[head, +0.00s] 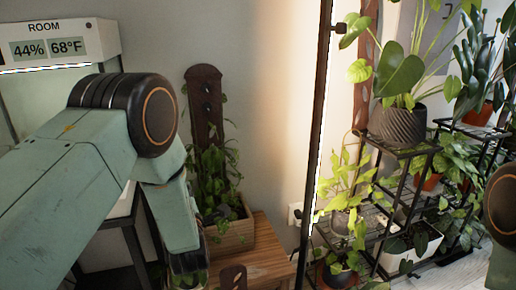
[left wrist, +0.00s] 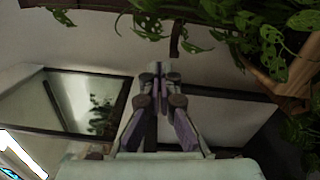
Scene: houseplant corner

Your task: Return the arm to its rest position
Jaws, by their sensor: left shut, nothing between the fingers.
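My left arm (head: 90,165) comes in from the left in the head view and bends down at a dark round joint. Its gripper is not clear there, at the lower edge of the picture. In the left wrist view my left gripper (left wrist: 160,80) points away from the camera, its fingers together with nothing between them. A part of my right arm (head: 503,205) shows at the right edge of the head view. My right gripper is out of the picture.
A black plant stand (head: 405,150) holds several pots at right. A display cabinet (head: 62,40) reads 44% and 68°F. Leaves (left wrist: 205,10) hang near the left gripper.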

